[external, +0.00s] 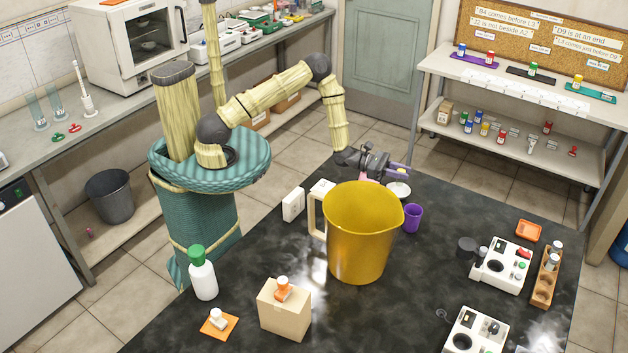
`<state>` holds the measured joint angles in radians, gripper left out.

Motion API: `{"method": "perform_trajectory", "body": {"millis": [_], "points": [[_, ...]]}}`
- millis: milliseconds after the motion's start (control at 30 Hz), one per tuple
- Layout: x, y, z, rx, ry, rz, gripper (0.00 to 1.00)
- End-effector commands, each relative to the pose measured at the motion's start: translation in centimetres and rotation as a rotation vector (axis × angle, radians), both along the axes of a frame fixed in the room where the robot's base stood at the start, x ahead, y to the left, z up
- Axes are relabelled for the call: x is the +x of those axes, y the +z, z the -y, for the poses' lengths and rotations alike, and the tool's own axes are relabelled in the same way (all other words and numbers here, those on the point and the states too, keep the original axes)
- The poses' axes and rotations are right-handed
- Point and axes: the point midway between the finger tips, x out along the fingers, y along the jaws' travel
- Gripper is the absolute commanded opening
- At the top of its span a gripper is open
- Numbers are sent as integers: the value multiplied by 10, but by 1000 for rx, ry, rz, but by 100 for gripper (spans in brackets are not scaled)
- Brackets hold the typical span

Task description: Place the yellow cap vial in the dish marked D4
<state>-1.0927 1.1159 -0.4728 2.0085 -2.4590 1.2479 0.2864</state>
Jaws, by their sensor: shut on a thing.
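My gripper (383,168) is over the far edge of the dark table, behind the big yellow jug. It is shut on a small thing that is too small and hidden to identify. A vial with a yellow cap (578,81) stands on a teal mat on the upper shelf at the right, far from my gripper. Another yellow-capped vial (485,129) stands on the lower shelf. A small white dish (398,190) lies on the table just below my gripper. I cannot read a D4 mark on any dish.
The yellow jug (360,235) stands tall in front of my gripper, with a purple cup (413,217) to its right. White devices (502,265) and a wooden rack (546,277) stand at the right. A corkboard (535,40) with notes hangs above the shelves.

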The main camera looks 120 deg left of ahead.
Motion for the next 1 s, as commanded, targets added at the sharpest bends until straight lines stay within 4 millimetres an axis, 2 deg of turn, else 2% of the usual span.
{"method": "perform_trajectory", "body": {"millis": [367, 700, 1000], "points": [[0, -5, 0, 0, 0, 1, 4], [0, -43, 0, 0, 0, 0, 4], [0, -45, 0, 1, 0, 1, 4]]}}
